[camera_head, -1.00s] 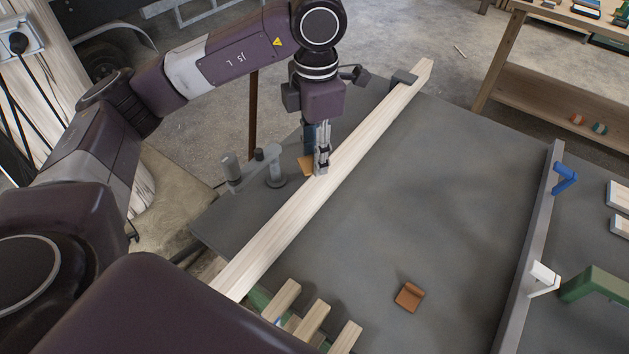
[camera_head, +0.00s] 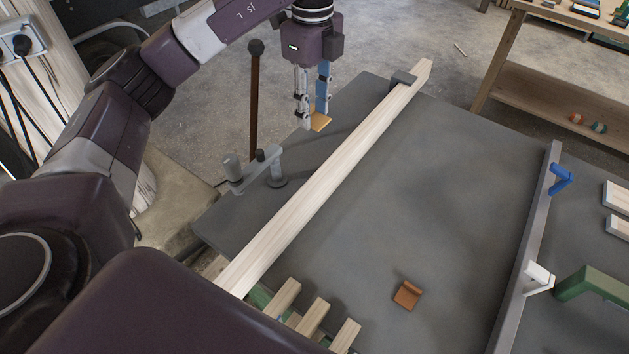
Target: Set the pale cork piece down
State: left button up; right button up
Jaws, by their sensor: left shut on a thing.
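My left gripper (camera_head: 312,122) points down over the far left part of the grey table, beyond the long pale wooden beam. It is shut on a small flat tan piece, the pale cork piece (camera_head: 321,122), which shows at the fingertips. The piece appears to be held above the table, though the exact gap is hard to judge. The fingers hide part of it. My right gripper is not in view.
The wooden beam (camera_head: 335,180) crosses the grey table (camera_head: 420,200) diagonally. A grey clamp-like fixture (camera_head: 255,167) stands near the left edge. A brown block (camera_head: 407,295) lies on the clear middle area. Wooden strips (camera_head: 313,318) lie at the near edge. A grey rail (camera_head: 530,245) runs along the right.

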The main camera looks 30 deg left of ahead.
pick_arm(q)
jog(key=p, duration=0.3)
send_over(313, 183)
notch_tip(313, 183, down, 16)
jog(key=shift+r, duration=0.1)
notch_tip(313, 183, down, 4)
jog(key=shift+f, duration=0.2)
jog(key=o, duration=0.8)
jog(key=shift+c, duration=0.2)
jog(key=shift+r, duration=0.1)
